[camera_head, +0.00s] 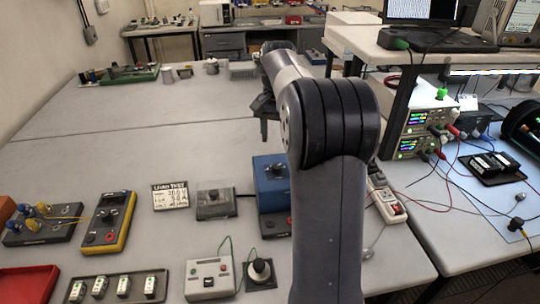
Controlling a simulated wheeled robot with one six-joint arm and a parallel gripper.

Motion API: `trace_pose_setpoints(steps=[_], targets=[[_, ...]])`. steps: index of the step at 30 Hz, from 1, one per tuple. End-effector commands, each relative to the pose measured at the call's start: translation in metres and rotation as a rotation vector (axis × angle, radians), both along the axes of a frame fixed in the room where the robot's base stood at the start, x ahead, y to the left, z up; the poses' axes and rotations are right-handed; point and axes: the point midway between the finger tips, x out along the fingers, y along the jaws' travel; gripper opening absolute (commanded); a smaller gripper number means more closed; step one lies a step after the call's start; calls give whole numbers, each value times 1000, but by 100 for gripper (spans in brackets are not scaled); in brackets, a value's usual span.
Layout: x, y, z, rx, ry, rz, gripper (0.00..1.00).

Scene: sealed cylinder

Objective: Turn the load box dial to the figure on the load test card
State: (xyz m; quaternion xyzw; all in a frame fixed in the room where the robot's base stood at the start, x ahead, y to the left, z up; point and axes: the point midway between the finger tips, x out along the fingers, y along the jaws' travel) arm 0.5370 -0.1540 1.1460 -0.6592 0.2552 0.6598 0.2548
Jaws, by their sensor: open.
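The load test card (170,196) lies on the grey bench left of centre. It has a dark heading band, and its small lines seem to read 20.0 V and 5.0 A. A blue box (268,190) with a dark knob (275,170), apparently the load box and its dial, stands right of the card. My arm hides its right side, and any scale figures are too small to read. My gripper (265,128) is beyond the blue box in the picture, above the bench, fingers down. It is open, appears empty and is apart from the dial; the arm partly hides it.
A grey box with a clear cover (215,202) sits between card and blue box. A yellow meter (108,223), a button box (209,278) and a round-knobbed unit (261,271) stand nearby. Power supplies (424,120) are at right. The bench's far middle is clear.

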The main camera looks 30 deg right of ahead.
Motion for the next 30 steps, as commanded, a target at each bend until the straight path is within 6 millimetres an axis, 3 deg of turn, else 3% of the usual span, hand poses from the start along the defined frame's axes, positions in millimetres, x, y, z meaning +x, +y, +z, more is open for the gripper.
trace_pose_setpoints(steps=[9,15,28,30], targets=[[-1,0,-59,2,5,0,50],[-1,0,-86,1,2,0,50],[-1,0,-97,1,1,0,50],[-1,0,-97,1,1,0,45]])
